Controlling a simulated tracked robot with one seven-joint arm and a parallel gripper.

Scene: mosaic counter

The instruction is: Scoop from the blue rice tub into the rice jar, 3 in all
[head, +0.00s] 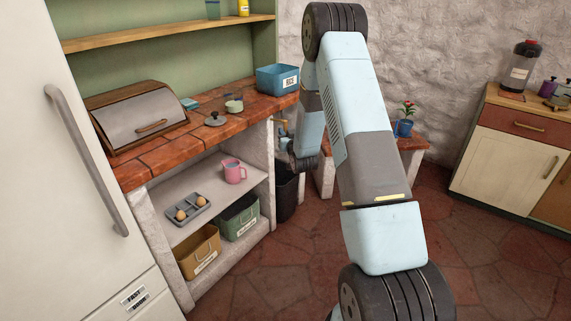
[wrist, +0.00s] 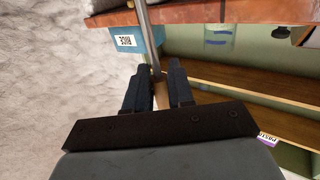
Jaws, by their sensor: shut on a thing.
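The blue rice tub (head: 266,81) stands at the far right end of the tiled counter, its RICE label facing out; its contents do not show. It also shows in the wrist view (wrist: 148,41). A clear open glass jar (head: 233,105), seemingly the rice jar, stands left of the tub; its fill is hard to read. It appears in the wrist view (wrist: 220,40) with blue bands. My gripper (wrist: 158,78) is shut on the scoop's wooden handle; its metal shaft (wrist: 149,38) passes in front of the tub. The scoop's bowl is not clear. My arm partly hides the gripper in the head view.
A dark-knobbed lid (head: 215,119) lies left of the jar, near the bread box (head: 140,115). A shelf below holds a pink jug (head: 233,172) and an egg tray (head: 188,209). A dark bin (head: 287,195) stands beside the counter's end.

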